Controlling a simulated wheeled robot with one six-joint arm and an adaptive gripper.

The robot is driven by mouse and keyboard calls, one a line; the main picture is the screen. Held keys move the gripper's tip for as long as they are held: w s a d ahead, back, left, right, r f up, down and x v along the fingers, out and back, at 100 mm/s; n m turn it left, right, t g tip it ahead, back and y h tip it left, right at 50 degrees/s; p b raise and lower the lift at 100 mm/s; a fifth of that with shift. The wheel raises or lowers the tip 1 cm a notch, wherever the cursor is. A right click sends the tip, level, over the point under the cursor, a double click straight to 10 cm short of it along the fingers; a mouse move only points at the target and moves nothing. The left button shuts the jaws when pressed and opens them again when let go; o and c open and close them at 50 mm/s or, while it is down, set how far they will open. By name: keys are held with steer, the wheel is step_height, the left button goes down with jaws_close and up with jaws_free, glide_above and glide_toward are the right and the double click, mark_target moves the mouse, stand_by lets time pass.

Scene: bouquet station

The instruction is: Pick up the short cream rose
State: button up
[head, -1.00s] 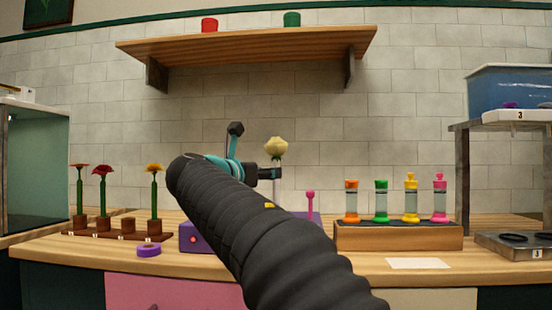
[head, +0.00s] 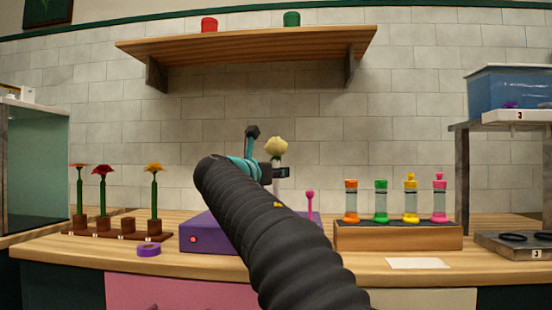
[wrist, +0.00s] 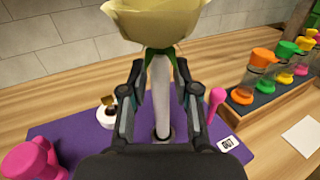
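The cream rose (head: 276,147) stands upright above the purple block (head: 212,234), with its pale stem below the bloom. In the wrist view the cream bloom (wrist: 155,20) fills the top middle, with green sepals under it. My gripper (wrist: 160,70) is open, with one finger on each side of the pale stem (wrist: 162,105) just below the bloom. Gaps show between the stem and both fingers. In the head view my gripper (head: 272,172) is level with the stem and partly hidden by my arm.
A pink knob (head: 310,197) stands close to the right of the stem. A wooden rack (head: 398,237) of colourful vials is further right. Several flowers stand in a brown holder (head: 110,236) at left, beside a purple ring (head: 149,250). A wooden shelf (head: 245,52) hangs above.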

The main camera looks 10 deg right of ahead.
mark_target(273, 155)
jaws_close()
steer(key=shift+r, duration=0.15)
steer(key=shift+r+p, duration=0.4)
steer(key=shift+r, duration=0.2)
step_height(273, 155, up, 3)
steer(key=shift+f+p, duration=0.1)
steer(key=shift+p, duration=0.6)
steer(key=s+d+r+p, duration=0.2)
steer(key=s+d+r, duration=0.45)
steer(key=d, duration=0.35)
step_height(273, 155, up, 7)
steer(key=p, duration=0.1)
steer(key=shift+w, duration=0.35)
steer(key=shift+s+r, duration=0.1)
